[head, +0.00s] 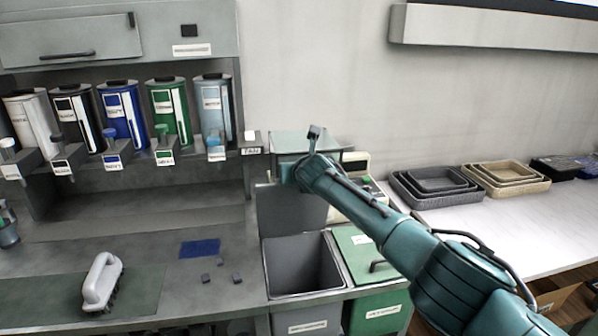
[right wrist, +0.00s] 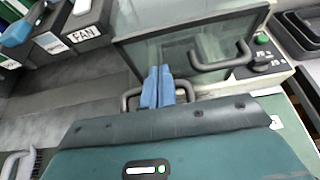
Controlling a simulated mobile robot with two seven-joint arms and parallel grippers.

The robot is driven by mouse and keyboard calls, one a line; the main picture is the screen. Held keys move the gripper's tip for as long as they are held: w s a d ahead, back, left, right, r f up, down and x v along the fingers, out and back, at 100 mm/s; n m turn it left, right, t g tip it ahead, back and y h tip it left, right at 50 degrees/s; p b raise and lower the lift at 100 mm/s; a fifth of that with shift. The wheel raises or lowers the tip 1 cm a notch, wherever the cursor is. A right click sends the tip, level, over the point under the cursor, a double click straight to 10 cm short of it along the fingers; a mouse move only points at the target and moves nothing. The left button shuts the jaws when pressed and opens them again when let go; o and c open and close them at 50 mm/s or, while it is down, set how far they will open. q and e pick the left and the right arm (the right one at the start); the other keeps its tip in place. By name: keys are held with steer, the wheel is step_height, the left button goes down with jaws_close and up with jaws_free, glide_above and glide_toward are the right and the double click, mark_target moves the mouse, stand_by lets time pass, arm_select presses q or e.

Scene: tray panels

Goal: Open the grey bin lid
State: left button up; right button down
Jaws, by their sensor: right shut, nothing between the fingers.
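The grey bin (head: 303,268) is built into the counter, and its inside is open to view from above. Its grey lid (head: 285,212) stands raised, near upright, at the bin's back edge. My right arm reaches in from the right, with its wrist just above the lid's top edge; the fingers are hidden in the head view. In the right wrist view my right gripper (right wrist: 158,88) is shut and empty. A curved metal handle (right wrist: 126,98) shows beside the fingers; I cannot tell whether they touch it. My left gripper is not in view.
The green bin (head: 360,248) to the right has its lid down. A clear-fronted box (head: 292,142) with a handle (right wrist: 222,62) stands behind the lid. A white brush (head: 102,282) and small dark cubes (head: 222,262) lie on the left counter. Nested trays (head: 437,186) sit at right.

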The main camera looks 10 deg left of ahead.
steer(key=shift+s, duration=0.1)
steer(key=shift+p+v, duration=0.65)
steer(key=shift+v, duration=0.5)
steer(key=v, duration=1)
steer(key=s+d+f+m+g+y, duration=0.1)
steer(key=s+f+m+y, duration=0.1)
steer(key=s+f+m, duration=0.7)
steer(key=s+d+f+m+g+y, duration=0.1)
steer(key=s+f+m, duration=0.3)
steer(key=f+m, duration=0.55)
steer(key=s+d+f+m+h, duration=0.1)
steer(key=s+d+f+m, duration=0.6)
steer(key=s+d+m, duration=0.2)
steer(key=s+d+f+m+h, duration=0.2)
steer(key=s+d+f+m, duration=0.6)
steer(key=s, duration=0.4)
steer(key=shift+d+f+m+h+b, duration=0.25)
steer(key=shift+d+m+h+b, duration=0.1)
steer(key=shift+d+m, duration=0.2)
steer(key=shift+s+a, duration=0.1)
